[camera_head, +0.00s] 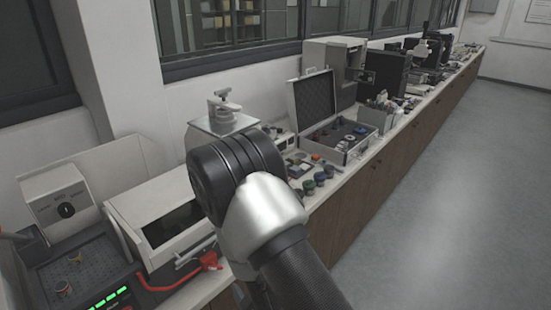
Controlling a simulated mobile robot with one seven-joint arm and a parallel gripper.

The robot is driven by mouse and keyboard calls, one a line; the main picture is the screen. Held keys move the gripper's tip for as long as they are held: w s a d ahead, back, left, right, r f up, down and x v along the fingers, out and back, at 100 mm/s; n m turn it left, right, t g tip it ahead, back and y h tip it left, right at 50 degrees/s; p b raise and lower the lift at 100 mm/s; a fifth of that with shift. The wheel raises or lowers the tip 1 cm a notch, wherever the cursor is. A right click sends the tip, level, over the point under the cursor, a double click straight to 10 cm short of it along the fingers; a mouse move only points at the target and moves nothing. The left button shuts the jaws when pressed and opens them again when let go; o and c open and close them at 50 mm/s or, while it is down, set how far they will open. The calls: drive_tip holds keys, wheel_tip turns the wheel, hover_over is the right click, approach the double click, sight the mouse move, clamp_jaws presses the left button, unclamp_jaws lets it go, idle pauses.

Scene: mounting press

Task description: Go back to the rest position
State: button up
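My arm (272,215) rises from the bottom middle of the picture, with a black rounded joint above a silver link. It stands in front of the bench's front edge. My gripper is not in view, so I cannot see its fingers or whether it holds anything.
An open case (345,150) with a foam-lined lid stands on the long bench, several small jars (312,184) beside it. A grey machine (335,55) and black equipment (385,75) stand farther back. The grey floor (450,200) on the right is clear.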

drive_tip(key=w+d+r+m+g+h, duration=0.1)
drive_tip(key=w+d+r+m+h, duration=0.1)
drive_tip(key=d+r+m, duration=0.45)
drive_tip(key=w+d+r+m+g+h, duration=0.15)
drive_tip(key=d+r, duration=0.25)
drive_tip(key=r, duration=0.6)
drive_tip(key=s+d+r+m+g+h, duration=0.1)
drive_tip(key=s+d+r+m+g, duration=0.1)
drive_tip(key=s+d+r, duration=0.4)
drive_tip(key=s+d+r+m+g+h, duration=0.1)
drive_tip(key=s+d+r, duration=0.5)
drive_tip(key=s, duration=0.6)
drive_tip(key=shift+s+r+m+g+h, duration=0.2)
drive_tip(key=shift+r+m+g+h, duration=0.25)
drive_tip(key=shift+m, duration=0.65)
drive_tip(key=shift+d+f, duration=0.1)
drive_tip(key=shift+f, duration=0.05)
